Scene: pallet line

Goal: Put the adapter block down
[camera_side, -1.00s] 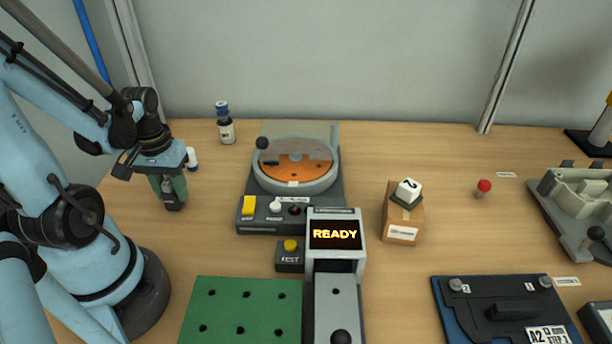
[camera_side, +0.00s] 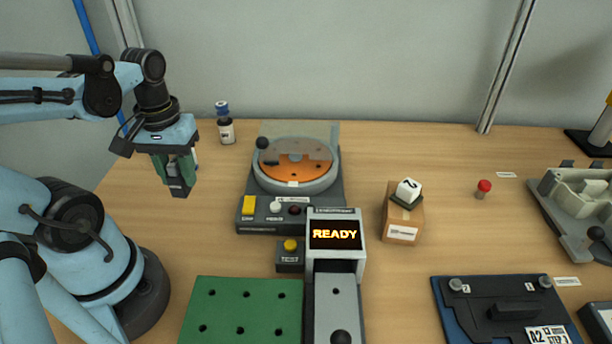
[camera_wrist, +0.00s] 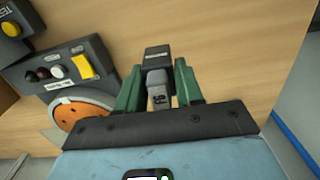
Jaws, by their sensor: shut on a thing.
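My gripper (camera_side: 177,172), with green fingers, is at the left of the side view, raised above the wooden table. It is shut on a small dark grey block, the adapter block (camera_side: 180,189), whose lower end sticks out below the fingertips. In the wrist view the adapter block (camera_wrist: 157,62) sits between the two green fingers, with bare table beyond it. The block does not appear to touch anything but the fingers.
A round orange-dish machine (camera_side: 335,190) stands right of my gripper, with a bottle (camera_side: 226,128) behind. A READY display unit (camera_side: 335,237), green holed plate (camera_side: 252,292), cardboard box (camera_side: 401,233) with a white cube (camera_side: 408,190), and dark blue fixture (camera_side: 447,306) lie farther right or nearer.

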